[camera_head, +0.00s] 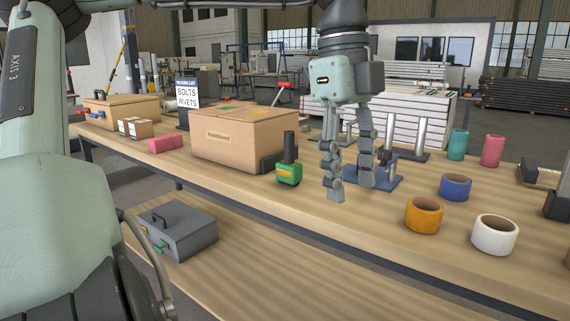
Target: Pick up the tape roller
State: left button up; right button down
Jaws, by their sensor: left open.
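My left gripper (351,188) hangs over the workbench with its fingers pointing down, open and apart, with nothing seen between them. Three ring-shaped rolls that look like tape lie on the bench to its right: an orange roll (423,222), a white roll (493,241) nearest the front edge, and a blue roll (455,189) farther back. Which of them is the tape roller I cannot tell. All three are apart from the gripper. My right gripper is not in view.
A cardboard box (240,145) and a green-and-black tool (289,173) stand left of the gripper. A blue-based metal fixture (385,176) is close behind it. Teal (457,145) and pink (492,151) cylinders stand at the back right. A grey toolbox (185,235) sits on the lower shelf.

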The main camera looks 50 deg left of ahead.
aim_at(289, 172)
jog(key=i+j, duration=0.15)
jog(key=j, duration=0.25)
jog(key=i+j, duration=0.1)
jog(key=j, duration=0.25)
jog(key=i+j, duration=0.15)
jog(key=j, duration=0.25)
jog(key=i+j, duration=0.1)
jog(key=j, duration=0.25)
